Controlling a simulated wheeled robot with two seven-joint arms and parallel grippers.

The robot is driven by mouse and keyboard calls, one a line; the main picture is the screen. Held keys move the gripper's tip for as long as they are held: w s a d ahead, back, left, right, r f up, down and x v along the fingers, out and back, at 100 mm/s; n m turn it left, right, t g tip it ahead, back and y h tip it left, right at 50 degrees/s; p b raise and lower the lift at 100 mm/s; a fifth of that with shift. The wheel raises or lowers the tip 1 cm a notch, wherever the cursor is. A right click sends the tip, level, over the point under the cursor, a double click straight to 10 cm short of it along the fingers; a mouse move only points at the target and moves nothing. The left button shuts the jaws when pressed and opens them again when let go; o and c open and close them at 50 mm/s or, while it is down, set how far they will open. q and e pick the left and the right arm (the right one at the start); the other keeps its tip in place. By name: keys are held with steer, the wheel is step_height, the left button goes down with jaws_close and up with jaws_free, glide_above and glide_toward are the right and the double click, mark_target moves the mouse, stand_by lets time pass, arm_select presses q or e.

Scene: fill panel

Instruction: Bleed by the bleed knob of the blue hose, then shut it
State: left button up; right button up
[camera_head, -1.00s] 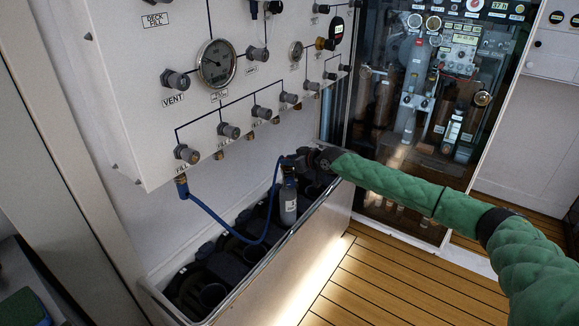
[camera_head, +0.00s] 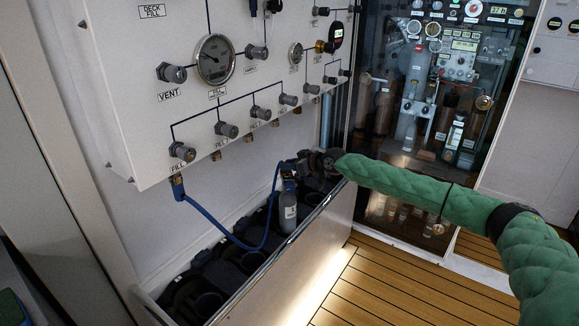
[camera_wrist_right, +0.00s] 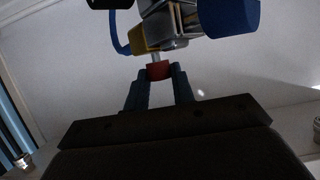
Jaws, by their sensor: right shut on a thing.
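The blue hose (camera_head: 217,230) hangs in a loop from the leftmost FILL outlet of the panel to the fitting on top of a small grey bottle (camera_head: 288,212). My right gripper (camera_head: 300,166), at the end of the green-sleeved arm, is at that fitting. In the right wrist view its two fingers (camera_wrist_right: 159,74) are shut on the small red bleed knob (camera_wrist_right: 158,69). The knob sits on a short stem below a yellow and grey fitting (camera_wrist_right: 146,40). Part of the blue hose (camera_wrist_right: 120,36) curves beside it. The head view hides the knob. My left gripper is not in view.
The white panel (camera_head: 120,80) carries gauges, a VENT knob (camera_head: 172,73) and several FILL knobs. The open bin (camera_head: 262,270) below holds dark cylinders. A glass-fronted cabinet (camera_head: 375,150) stands behind. The wooden floor (camera_head: 385,290) at the right is clear.

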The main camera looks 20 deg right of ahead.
steer(key=o, duration=1)
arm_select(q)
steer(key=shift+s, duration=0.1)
arm_select(e)
steer(key=shift+d, duration=0.1)
arm_select(q)
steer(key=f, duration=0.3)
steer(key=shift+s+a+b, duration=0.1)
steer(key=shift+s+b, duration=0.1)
steer(key=shift+b, duration=0.15)
arm_select(e)
steer(key=v, duration=0.7)
steer(key=shift+s+d, duration=0.2)
steer(key=shift+s, duration=0.1)
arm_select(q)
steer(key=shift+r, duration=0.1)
arm_select(e)
steer(key=shift+r, duration=0.1)
